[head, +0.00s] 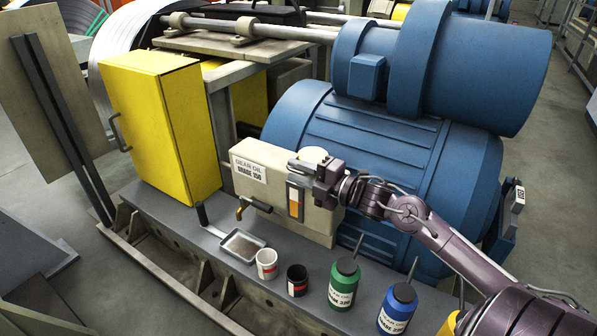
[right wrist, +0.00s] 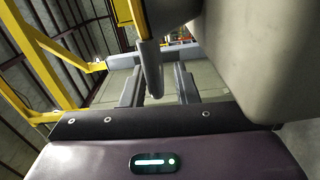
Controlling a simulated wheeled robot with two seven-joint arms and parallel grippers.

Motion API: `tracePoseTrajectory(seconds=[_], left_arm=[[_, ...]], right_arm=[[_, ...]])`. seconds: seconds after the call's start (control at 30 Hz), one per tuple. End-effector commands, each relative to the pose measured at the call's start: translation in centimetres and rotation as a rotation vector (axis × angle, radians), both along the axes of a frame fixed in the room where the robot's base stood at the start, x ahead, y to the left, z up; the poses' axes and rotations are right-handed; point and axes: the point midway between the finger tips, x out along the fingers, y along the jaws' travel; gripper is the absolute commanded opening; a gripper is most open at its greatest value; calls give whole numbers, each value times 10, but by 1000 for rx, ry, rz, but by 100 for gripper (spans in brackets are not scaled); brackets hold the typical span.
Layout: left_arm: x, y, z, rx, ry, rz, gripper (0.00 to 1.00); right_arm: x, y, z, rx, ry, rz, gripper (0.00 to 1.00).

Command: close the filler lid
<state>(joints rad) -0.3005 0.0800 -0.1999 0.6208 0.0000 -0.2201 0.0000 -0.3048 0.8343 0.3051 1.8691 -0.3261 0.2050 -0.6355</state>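The cream gear oil tank (head: 262,178), labelled grade 150, stands on the grey base in front of the blue motor. A pale round part (head: 313,154) shows at its top, partly behind my right gripper; I cannot tell whether it is the filler lid or the neck. My right gripper (head: 303,172) is at the tank's right end, close to the round part. In the right wrist view its two fingers (right wrist: 158,88) stand apart. A dark rounded bar (right wrist: 150,68) shows between or just beyond them; contact is unclear. My left gripper is out of view.
A sight gauge (head: 294,200) and a brass tap (head: 243,207) are on the tank front. A tray (head: 241,246), small pots (head: 267,263), a green bottle (head: 343,284) and a blue bottle (head: 398,308) stand along the base. A yellow cabinet (head: 160,130) is at left.

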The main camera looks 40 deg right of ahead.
Motion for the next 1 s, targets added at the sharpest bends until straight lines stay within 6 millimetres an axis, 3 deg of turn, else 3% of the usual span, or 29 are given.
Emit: tracePoseTrajectory(seconds=[0.37,1.0], left_arm=[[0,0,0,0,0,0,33],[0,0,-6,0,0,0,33]], right_arm=[[-3,0,0,0,-1,2,33],[-70,-28,0,0,0,1,33]])
